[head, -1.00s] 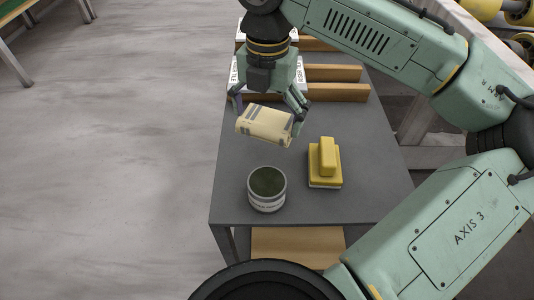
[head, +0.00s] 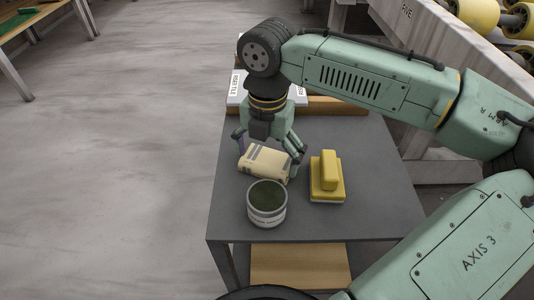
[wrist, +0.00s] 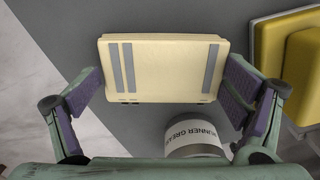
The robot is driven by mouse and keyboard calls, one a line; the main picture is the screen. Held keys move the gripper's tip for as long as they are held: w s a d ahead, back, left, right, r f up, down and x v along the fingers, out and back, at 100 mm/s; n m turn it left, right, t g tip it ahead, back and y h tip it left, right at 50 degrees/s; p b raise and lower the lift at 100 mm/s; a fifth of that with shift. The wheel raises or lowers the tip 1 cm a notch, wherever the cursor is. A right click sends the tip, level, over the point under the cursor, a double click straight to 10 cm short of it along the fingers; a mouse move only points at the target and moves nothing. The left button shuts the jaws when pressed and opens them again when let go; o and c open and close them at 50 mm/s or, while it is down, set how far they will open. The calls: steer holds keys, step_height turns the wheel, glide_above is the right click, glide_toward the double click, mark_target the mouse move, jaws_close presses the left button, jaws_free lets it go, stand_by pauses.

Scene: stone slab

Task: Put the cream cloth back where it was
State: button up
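The cream cloth (head: 264,163) is a folded pad with grey stripes, above or on the dark grey table top, just behind the can. In the wrist view the cloth (wrist: 165,70) lies between my two fingers, with the pads against its left and right edges. My gripper (head: 268,153) points down and is shut on it. I cannot tell whether the cloth's underside touches the table.
A grey can (head: 267,205) with a dark green inside stands close in front of the cloth. A yellow block-shaped item (head: 327,180) sits to the right. White labelled boxes (head: 238,88) and a wooden strip (head: 338,106) are at the back. The right front of the table (head: 375,205) is clear.

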mark_target(268, 159)
steer(key=shift+o, duration=0.7)
steer(key=shift+r, duration=0.15)
step_height(268, 159, up, 12)
steer(key=p, duration=0.3)
